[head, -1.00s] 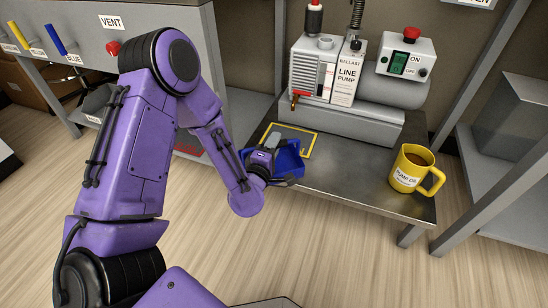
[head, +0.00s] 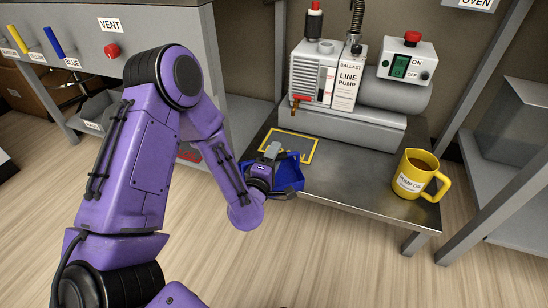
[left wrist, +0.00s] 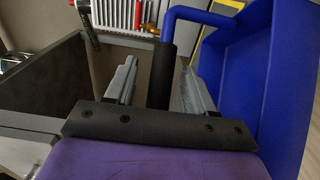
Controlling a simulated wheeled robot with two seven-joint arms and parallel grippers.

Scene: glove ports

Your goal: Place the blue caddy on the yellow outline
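The blue caddy (head: 290,178) is a blue open tray with a handle. In the head view it overlaps the near left edge of the steel bench, just in front of the yellow outline (head: 304,161). My left gripper (head: 272,152) is at its handle. My right gripper is not in view.
The line pump (head: 345,85) stands behind the outline. A yellow mug (head: 413,180) stands at the bench's right end. Bare bench top (head: 350,180) lies between caddy and mug. A grey cabinet (head: 180,35) with a red knob is at the left.

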